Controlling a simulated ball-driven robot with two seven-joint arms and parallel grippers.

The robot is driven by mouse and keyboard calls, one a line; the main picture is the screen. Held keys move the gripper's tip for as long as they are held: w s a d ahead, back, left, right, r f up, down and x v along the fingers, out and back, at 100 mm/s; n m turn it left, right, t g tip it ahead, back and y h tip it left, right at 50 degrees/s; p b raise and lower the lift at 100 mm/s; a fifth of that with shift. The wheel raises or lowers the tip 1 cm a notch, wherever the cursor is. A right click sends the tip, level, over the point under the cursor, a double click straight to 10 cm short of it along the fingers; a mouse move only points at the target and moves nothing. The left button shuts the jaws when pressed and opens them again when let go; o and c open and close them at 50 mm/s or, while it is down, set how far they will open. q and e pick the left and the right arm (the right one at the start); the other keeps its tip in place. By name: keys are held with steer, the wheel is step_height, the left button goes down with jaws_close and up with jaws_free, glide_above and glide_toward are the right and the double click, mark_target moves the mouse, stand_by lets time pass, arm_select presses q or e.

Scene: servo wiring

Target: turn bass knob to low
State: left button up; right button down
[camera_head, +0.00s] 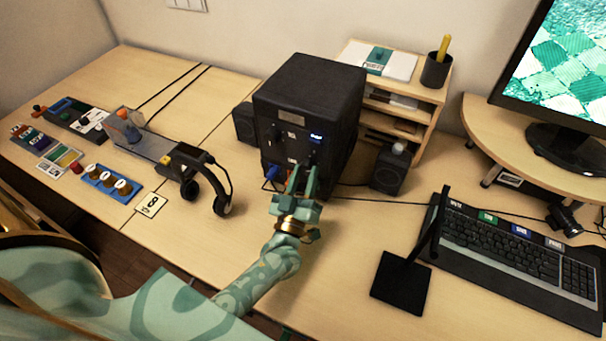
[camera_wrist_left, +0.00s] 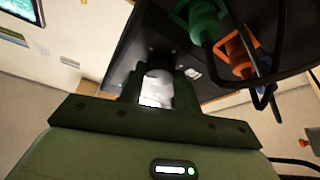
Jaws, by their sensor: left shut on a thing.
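The black speaker box (camera_head: 309,95) stands at the back middle of the desk, its front panel carrying dark knobs and small labels. My left gripper (camera_head: 304,178) reaches up to the lower right of this panel. In the left wrist view a dark round knob (camera_wrist_left: 160,68) sits between the fingers of the left gripper (camera_wrist_left: 160,90), which are shut on it. The knob's pointer and setting cannot be read, and the fingers hide part of it. Another dark knob (camera_head: 275,136) shows free on the panel's left. My right gripper is not in view.
A blue plug (camera_head: 272,173) sits low on the panel. The left wrist view shows green (camera_wrist_left: 207,24) and orange (camera_wrist_left: 240,55) plugs with black cables. Small speakers (camera_head: 390,168) flank the box.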

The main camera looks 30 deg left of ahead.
arm_select(q)
steer(key=shift+f+n+y, duration=0.1)
steer(key=shift+n+y, duration=0.3)
steer(key=shift+n, duration=0.4)
steer(key=shift+n+g, duration=0.3)
steer(key=shift+g, duration=0.1)
steer(key=o, duration=1)
steer(key=shift+c, duration=0.2)
steer(key=shift+s+d, duration=0.1)
steer(key=v, duration=1.1)
steer(key=shift+s+d+f, duration=0.15)
steer(key=shift+s+f, duration=0.05)
steer(key=shift+s, duration=0.1)
